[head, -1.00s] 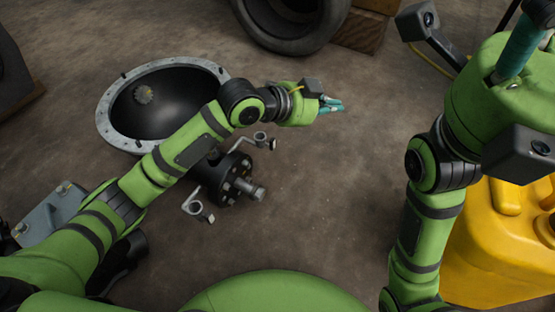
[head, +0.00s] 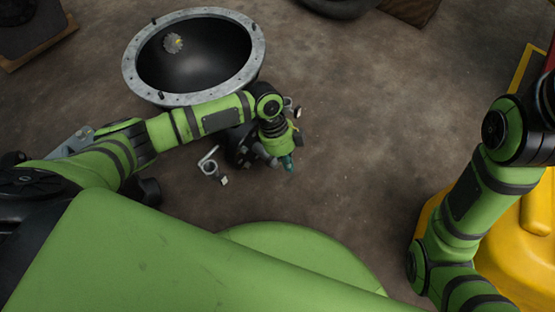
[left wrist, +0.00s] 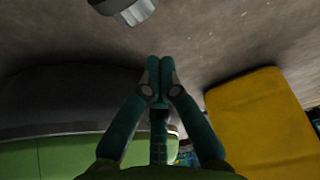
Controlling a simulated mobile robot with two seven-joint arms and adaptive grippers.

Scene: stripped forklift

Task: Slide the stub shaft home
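The black bolted hub (head: 236,149) sits on the floor below the bell-shaped housing, partly hidden by my left arm. The stub shaft is mostly covered by my left gripper in the head view, so how far it sticks out cannot be told. A grey round metal end (left wrist: 130,8), which looks like the shaft's end, shows at the top edge of the left wrist view, apart from the fingertips. My left gripper (head: 288,163) points toward the bottom of the picture beside the hub. In the left wrist view its fingertips (left wrist: 160,66) are together with nothing seen between them. My right gripper is out of view.
The grey-rimmed black housing (head: 258,50) lies behind my left arm. A bent bracket (head: 208,165) stands left of the hub. A yellow container (head: 535,225) is at the right, also in the left wrist view (left wrist: 255,120). The middle floor is clear.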

